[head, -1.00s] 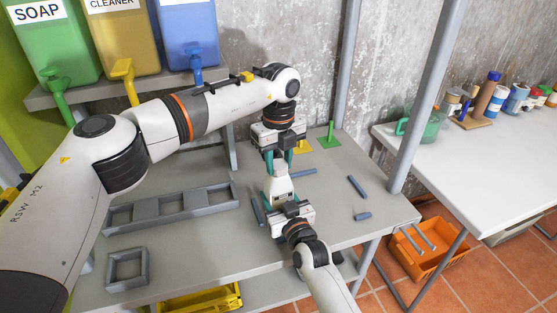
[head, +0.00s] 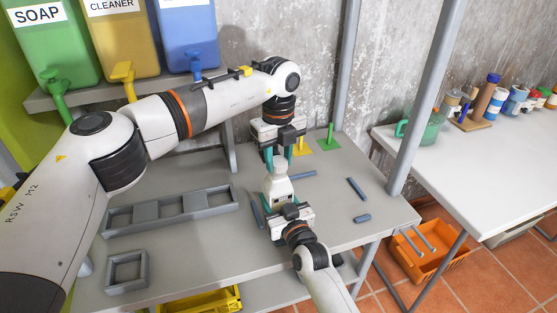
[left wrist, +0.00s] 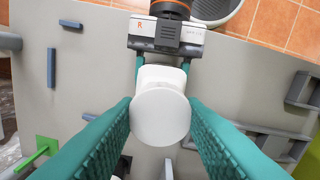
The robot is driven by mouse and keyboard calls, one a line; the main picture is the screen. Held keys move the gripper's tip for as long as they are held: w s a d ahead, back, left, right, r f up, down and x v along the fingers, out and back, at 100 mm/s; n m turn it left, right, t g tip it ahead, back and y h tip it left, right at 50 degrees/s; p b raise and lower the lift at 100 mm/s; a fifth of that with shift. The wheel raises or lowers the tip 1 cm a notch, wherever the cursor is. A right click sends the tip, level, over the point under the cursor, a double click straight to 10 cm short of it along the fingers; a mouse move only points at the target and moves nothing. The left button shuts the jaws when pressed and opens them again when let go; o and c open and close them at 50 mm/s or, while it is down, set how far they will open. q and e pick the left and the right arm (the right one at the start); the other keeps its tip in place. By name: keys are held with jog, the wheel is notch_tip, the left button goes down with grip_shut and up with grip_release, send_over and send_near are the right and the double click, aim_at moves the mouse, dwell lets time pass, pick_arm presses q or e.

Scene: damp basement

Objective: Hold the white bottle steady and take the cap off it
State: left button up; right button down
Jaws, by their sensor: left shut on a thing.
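The white bottle (head: 278,187) stands near the middle of the grey table. My right gripper (head: 288,205) has its teal fingers around the bottle's lower body from the near side; the left wrist view shows a finger on each side of the bottle (left wrist: 161,74). My left gripper (head: 280,155) points down over the bottle's top. Its teal fingers are shut on the round white cap (left wrist: 160,117), seen from above in the left wrist view. The cap hides the neck there, and I cannot tell whether a gap separates the two.
A long grey frame (head: 172,211) and a small square one (head: 127,272) lie to the left. Several blue-grey rods (head: 357,188) lie around the bottle. Yellow and green (head: 330,137) upright pieces stand behind. An orange crate (head: 427,252) is on the floor at right.

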aim_at(279, 161)
pick_arm(q)
jog(key=shift+r, duration=0.3)
jog(key=shift+r, duration=2)
pick_arm(e)
jog(key=shift+c, duration=2.1)
grip_release()
